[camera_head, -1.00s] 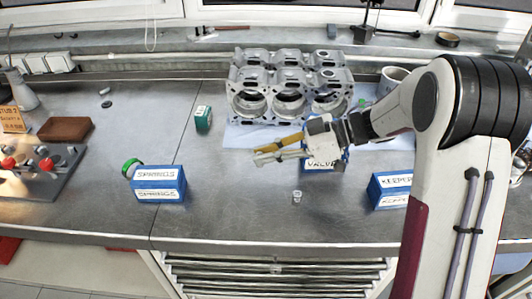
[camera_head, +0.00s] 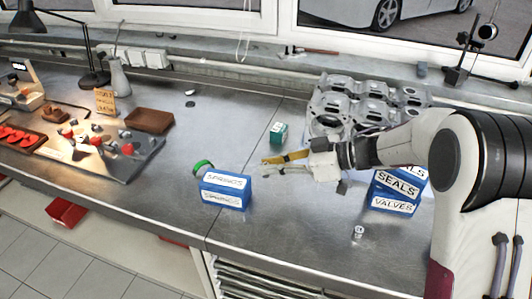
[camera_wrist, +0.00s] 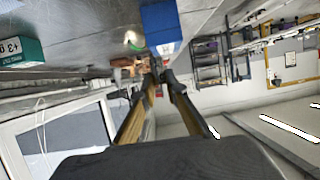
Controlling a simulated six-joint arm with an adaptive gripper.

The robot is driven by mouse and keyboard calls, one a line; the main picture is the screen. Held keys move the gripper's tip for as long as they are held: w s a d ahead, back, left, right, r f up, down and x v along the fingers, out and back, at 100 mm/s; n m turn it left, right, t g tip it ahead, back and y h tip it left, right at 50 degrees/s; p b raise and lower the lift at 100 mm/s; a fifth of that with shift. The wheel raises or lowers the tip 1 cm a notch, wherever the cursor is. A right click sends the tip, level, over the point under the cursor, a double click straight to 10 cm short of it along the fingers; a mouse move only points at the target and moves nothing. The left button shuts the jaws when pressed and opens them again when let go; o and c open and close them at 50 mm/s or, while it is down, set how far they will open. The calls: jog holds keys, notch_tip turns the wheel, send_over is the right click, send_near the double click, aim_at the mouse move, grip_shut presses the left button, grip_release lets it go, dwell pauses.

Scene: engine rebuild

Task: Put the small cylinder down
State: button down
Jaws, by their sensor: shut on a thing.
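My gripper (camera_head: 264,164) is above the bench, pointing left, behind and right of the blue springs boxes. Its two ochre fingers (camera_wrist: 157,78) come close together at the tips in the wrist view. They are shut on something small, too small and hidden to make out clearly. A small pale metal cylinder (camera_head: 358,232) stands on the bare bench at the front right, apart from my gripper.
Blue springs boxes (camera_head: 225,188) stand on the bench beside a green ring (camera_head: 203,167). A green box (camera_head: 278,133) and the engine block (camera_head: 335,118) are behind. Blue seals and valves boxes (camera_head: 396,190) stand right. The bench in front of my gripper is clear.

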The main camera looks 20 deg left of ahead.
jog(key=w+a+r+m+t, duration=0.2)
jog(key=w+a+m+t, duration=0.25)
jog(key=w+a, duration=0.6)
jog(key=w+d+f+m+t+h, duration=0.2)
jog(key=w+d+m+t+h, duration=0.1)
jog(key=w, duration=0.5)
jog(key=shift+d+m+t+h, duration=0.25)
jog(key=shift+m+t+h, duration=0.25)
jog(key=shift+m+t, duration=0.7)
jog(key=shift+f, duration=3.1)
jog(key=shift+f, duration=1.85)
